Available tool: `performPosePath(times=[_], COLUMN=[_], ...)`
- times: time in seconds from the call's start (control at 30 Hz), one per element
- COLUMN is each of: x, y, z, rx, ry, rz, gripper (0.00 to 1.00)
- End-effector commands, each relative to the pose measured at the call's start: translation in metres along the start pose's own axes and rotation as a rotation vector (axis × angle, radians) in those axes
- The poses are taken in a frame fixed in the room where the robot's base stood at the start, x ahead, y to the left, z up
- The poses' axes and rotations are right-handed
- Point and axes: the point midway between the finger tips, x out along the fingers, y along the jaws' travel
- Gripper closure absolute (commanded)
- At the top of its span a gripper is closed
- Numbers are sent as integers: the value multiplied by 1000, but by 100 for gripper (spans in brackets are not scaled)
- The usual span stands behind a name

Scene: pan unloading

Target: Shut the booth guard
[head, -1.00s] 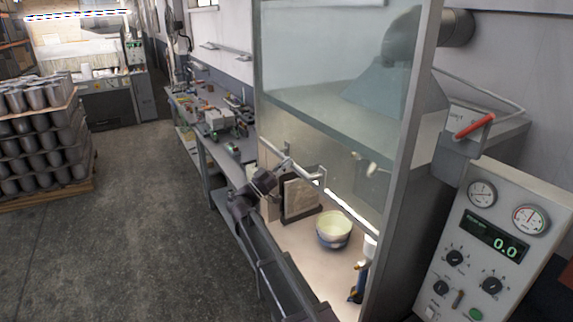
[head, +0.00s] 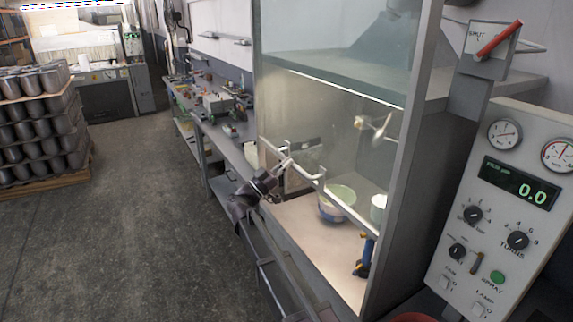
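The booth guard (head: 335,125) is a clear pane at the front of the booth, with a pale handle bar (head: 345,208) along its lower edge. The guard is partly down: its lower edge crosses in front of the bowl, and an open gap shows below it above the booth floor. My gripper (head: 284,165) is at the left part of the handle bar, seemingly touching it. Its fingers are small and dark here, so their grip cannot be made out. A sign reading "SHUT" with a red pointer (head: 498,41) stands at the booth's right side.
Inside the booth are a pale bowl with a blue band (head: 327,207), a white cup (head: 379,208) and a blue spray tool (head: 365,256). A control panel (head: 495,205) stands at right.

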Motion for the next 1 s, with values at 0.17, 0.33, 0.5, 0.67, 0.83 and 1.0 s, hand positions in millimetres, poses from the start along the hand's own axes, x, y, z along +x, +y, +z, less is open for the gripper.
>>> performPosePath(times=[0.17, 0.33, 0.5, 0.67, 0.83, 1.0], x=[-17, -30, -42, -54, -66, -78], y=[0, 0, 0, 0, 0, 0], z=[30, 51, 72, 92, 113, 135], rx=[0, 0, 0, 0, 0, 0], ry=[-2, -2, -2, -2, -2, -2], rz=[1, 0, 0, 0, 0, 0], gripper=[100, 100, 100, 100, 100, 100])
